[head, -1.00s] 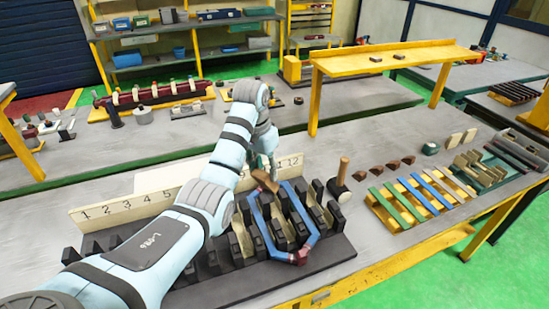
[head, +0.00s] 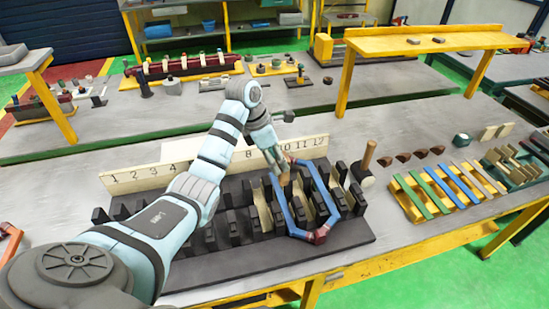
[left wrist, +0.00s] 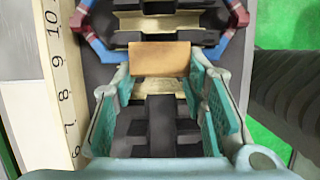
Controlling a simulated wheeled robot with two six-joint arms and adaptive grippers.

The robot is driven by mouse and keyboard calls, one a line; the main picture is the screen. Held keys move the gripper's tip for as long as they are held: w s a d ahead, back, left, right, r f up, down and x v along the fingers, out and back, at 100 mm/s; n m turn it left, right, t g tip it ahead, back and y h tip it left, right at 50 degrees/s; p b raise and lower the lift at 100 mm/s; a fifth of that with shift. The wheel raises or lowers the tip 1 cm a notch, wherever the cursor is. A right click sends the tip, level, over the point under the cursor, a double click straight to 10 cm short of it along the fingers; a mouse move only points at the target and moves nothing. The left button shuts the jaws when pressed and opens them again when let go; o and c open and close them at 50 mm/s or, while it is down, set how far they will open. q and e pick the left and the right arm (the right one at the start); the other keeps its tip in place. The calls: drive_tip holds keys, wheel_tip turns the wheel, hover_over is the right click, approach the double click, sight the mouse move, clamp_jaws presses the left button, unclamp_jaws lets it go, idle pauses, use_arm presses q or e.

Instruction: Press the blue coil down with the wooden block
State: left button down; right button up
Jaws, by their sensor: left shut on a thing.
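The blue coil (head: 329,190) is a six-sided loop with dark red wraps at its corners. It lies over the right part of the black slotted stator block (head: 335,242), its left side running along the slots. My left gripper (head: 277,165) is over the coil's far left part, shut on the wooden block (left wrist: 160,58). In the left wrist view the tan block sits between the teal fingertips, with the coil's far-left side (left wrist: 92,45) beyond it. Whether the block touches the coil cannot be told. My right gripper is in neither view.
A numbered board (head: 170,172) stands behind the stator block. A mallet (head: 368,165) stands to its right, near several brown wedges (head: 420,154). A yellow rack with coloured strips (head: 445,192) lies further right. A yellow raised shelf (head: 425,40) stands behind.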

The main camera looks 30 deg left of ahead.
use_arm(q)
drive_tip(key=shift+f, duration=0.35)
wheel_tip(320, 180, down, 8)
idle(0.4)
drive_tip(key=shift+f, duration=0.7)
idle(0.9)
idle(0.4)
wheel_tip(320, 180, up, 12)
drive_tip(key=shift+f, duration=0.2)
idle(0.3)
